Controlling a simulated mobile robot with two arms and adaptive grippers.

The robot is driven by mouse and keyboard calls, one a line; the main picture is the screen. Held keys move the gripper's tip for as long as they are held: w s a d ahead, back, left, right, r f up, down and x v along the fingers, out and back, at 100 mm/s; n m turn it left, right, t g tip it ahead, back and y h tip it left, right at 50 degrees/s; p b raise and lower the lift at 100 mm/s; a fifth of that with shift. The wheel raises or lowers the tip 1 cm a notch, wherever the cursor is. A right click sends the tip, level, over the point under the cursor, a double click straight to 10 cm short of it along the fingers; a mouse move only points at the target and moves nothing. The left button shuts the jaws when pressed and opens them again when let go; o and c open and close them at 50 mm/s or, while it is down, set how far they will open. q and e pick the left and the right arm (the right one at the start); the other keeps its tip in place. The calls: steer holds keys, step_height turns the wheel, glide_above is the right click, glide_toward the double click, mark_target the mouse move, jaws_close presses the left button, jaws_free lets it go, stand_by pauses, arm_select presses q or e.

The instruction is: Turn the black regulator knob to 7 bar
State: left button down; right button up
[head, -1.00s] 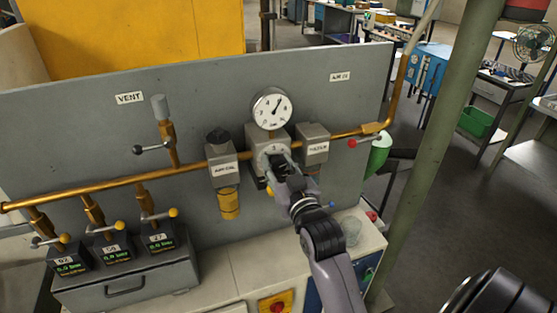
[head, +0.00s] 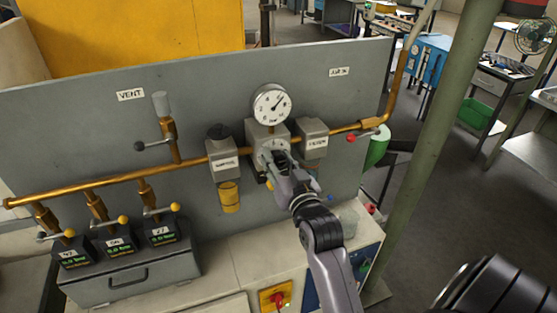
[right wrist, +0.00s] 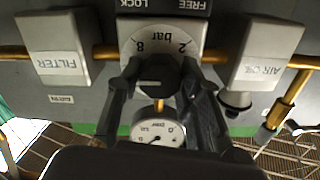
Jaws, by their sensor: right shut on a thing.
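The black regulator knob (right wrist: 155,72) sits on the front of a grey regulator block (head: 257,131). In the right wrist view it stands between my two dark fingers, before a pale dial plate (right wrist: 186,42) marked "8", "2" and "bar", seen upside down. My right gripper (head: 271,158) is shut on the knob; in the head view it hides most of it. My left gripper is not in view.
A filter block (head: 312,138) and an air-oil unit (head: 222,153) flank the regulator closely. A copper pipe (head: 100,188) crosses the grey panel, with a lever valve (head: 154,144) at the left. Several small displays stand lower left. A red button (head: 277,299) is on the cabinet below.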

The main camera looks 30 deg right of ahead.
steer(key=o, duration=1.2)
steer(key=shift+c, duration=0.2)
steer(key=v, duration=0.7)
steer(key=shift+s, duration=0.25)
